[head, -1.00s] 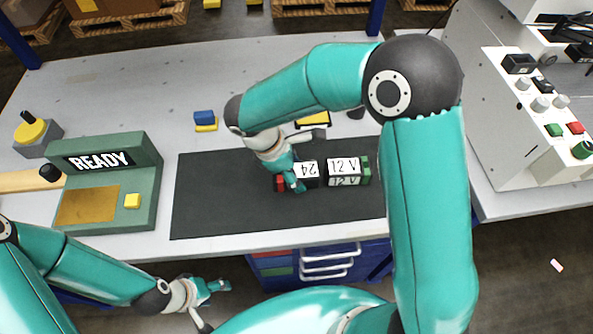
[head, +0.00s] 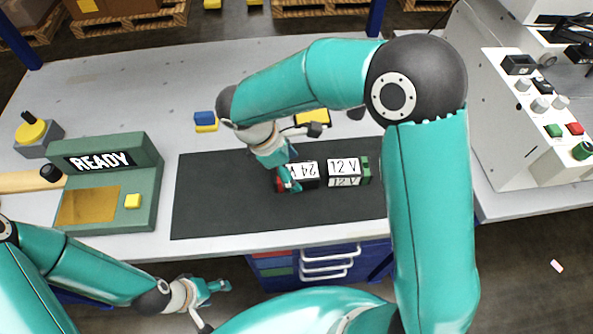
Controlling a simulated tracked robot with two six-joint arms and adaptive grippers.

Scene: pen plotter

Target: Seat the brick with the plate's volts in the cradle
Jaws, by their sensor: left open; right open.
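Two bricks lie on the black mat (head: 225,205). One has a white label reading 24 V upside down, with a red end (head: 305,170). The other, to its right, has an upside-down 12 V label and a green end (head: 344,172). My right gripper (head: 289,179) is open at the red left end of the 24 V brick, partly covering it; I cannot tell whether it touches. My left gripper (head: 215,289) is open and empty in front of the table's edge. I cannot make out the plate's volts or a cradle for certain.
A green station (head: 143,190) with a READY display stands at the left. A blue and yellow block (head: 205,121) and a yellow item (head: 312,116) lie behind the mat. A control panel with buttons (head: 540,115) stands at the right. The mat's left part is clear.

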